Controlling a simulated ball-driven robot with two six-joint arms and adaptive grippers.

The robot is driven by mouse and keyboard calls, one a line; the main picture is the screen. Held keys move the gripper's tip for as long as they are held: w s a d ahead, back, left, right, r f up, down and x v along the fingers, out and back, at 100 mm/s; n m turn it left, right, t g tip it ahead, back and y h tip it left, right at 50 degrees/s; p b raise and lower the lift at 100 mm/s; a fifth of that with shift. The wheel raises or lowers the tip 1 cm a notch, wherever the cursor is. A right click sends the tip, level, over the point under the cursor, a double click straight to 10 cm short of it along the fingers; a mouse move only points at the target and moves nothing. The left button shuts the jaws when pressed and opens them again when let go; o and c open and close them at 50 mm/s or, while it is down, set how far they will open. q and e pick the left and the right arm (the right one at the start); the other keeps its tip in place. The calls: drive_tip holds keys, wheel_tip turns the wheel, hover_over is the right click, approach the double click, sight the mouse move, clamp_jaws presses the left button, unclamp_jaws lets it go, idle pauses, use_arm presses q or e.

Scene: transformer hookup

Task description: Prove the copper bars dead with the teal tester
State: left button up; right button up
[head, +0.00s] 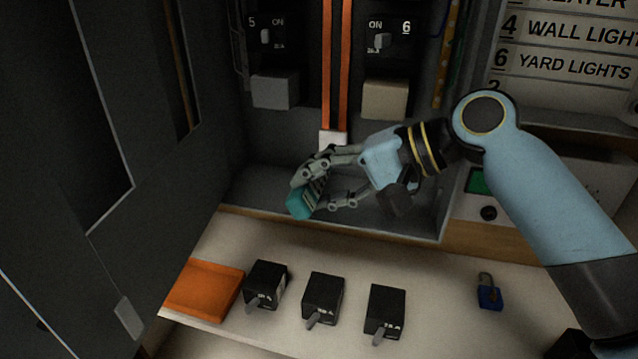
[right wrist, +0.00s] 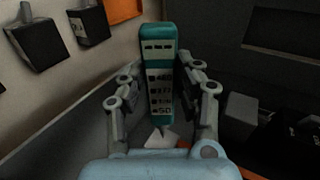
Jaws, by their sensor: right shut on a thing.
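Two orange copper bars (head: 345,70) run vertically down the panel in the head view, ending at a white block (head: 332,139). My right gripper (head: 310,190) is shut on the teal tester (head: 300,204), below and a little left of the bars' lower end. The tester is tilted in the head view. My left gripper is not in view.
Breakers numbered 5 (head: 267,38) and 6 (head: 384,40) flank the bars. Several black breakers (head: 323,298), an orange block (head: 204,288) and a blue padlock (head: 489,292) lie on the shelf below. A dark door (head: 95,180) stands at the left. A green-screened box (head: 480,181) is at the right.

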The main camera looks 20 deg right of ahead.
sight(308, 203)
drive_tip(key=p, duration=0.3)
idle(6.1)
drive_tip(key=shift+s+a+p, duration=0.1)
drive_tip(key=shift+s+p, duration=0.3)
drive_tip(key=shift+p, duration=0.6)
drive_tip(key=shift+s+a+p, duration=0.7)
drive_tip(key=shift+s+a, duration=0.15)
drive_tip(key=shift+s, duration=0.25)
drive_tip(key=shift+s+a+p, duration=0.7)
drive_tip(key=shift+s+a, duration=0.05)
drive_tip(key=shift+s, duration=0.35)
